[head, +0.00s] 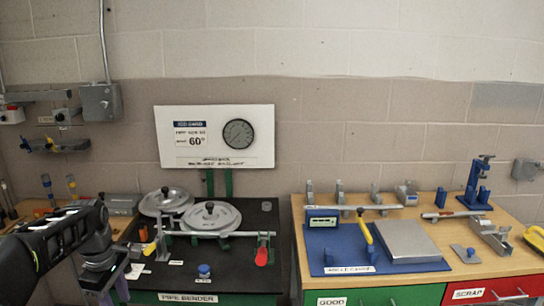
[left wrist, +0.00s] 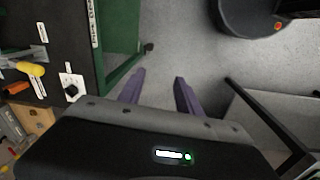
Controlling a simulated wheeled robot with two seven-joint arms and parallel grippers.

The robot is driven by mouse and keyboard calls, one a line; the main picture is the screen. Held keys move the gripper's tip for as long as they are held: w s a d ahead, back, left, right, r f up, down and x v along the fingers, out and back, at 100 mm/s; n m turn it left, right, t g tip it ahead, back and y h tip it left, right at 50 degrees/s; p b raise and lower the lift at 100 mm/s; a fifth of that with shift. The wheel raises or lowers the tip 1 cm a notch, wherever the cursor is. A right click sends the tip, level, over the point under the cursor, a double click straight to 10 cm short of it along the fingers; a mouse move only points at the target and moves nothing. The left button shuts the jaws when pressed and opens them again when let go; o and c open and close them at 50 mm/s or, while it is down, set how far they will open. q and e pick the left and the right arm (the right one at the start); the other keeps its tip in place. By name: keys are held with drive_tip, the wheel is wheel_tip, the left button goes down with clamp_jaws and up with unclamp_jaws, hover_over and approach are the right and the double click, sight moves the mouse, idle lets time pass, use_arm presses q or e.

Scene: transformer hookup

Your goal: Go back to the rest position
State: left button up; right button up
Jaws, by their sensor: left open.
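My left gripper (head: 100,275) hangs at the lower left of the head view, in front of the left end of the black pipe bender bench (head: 160,270). In the left wrist view my left gripper (left wrist: 158,88) shows two purple fingers spread apart with nothing between them. They are over grey floor, clear of the bench edge. My right gripper is in neither view.
A wooden bench (head: 460,215) at right holds a blue angle-check mat (head: 330,262) and a grey plate (head: 408,240). The left wrist view shows open floor (left wrist: 185,45).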

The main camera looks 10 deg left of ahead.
use_arm(q)
drive_tip(key=w+d+f+m+t, duration=0.3)
drive_tip(key=w+d+f+m, duration=0.35)
drive_tip(key=f, duration=0.25)
drive_tip(key=s+d+f+m+t+h, duration=0.15)
drive_tip(key=d+f+m, duration=0.35)
drive_tip(key=d+f, duration=0.7)
drive_tip(key=s+d+f+m+g+h, duration=0.1)
drive_tip(key=s+d+f, duration=0.4)
drive_tip(key=s, duration=0.4)
drive_tip(key=s+d+f+m+g, duration=0.2)
drive_tip(key=s+d+f, duration=0.3)
drive_tip(key=s, duration=0.5)
drive_tip(key=s+d+f+m+g+h, duration=0.1)
drive_tip(key=s+d+f, duration=0.4)
drive_tip(key=s, duration=0.4)
drive_tip(key=shift+s+d+g+h, duration=0.2)
drive_tip(key=shift+d+g+h, duration=0.15)
drive_tip(key=shift+d, duration=0.3)
drive_tip(key=shift+f+m, duration=0.1)
drive_tip(key=shift+m, duration=0.15)
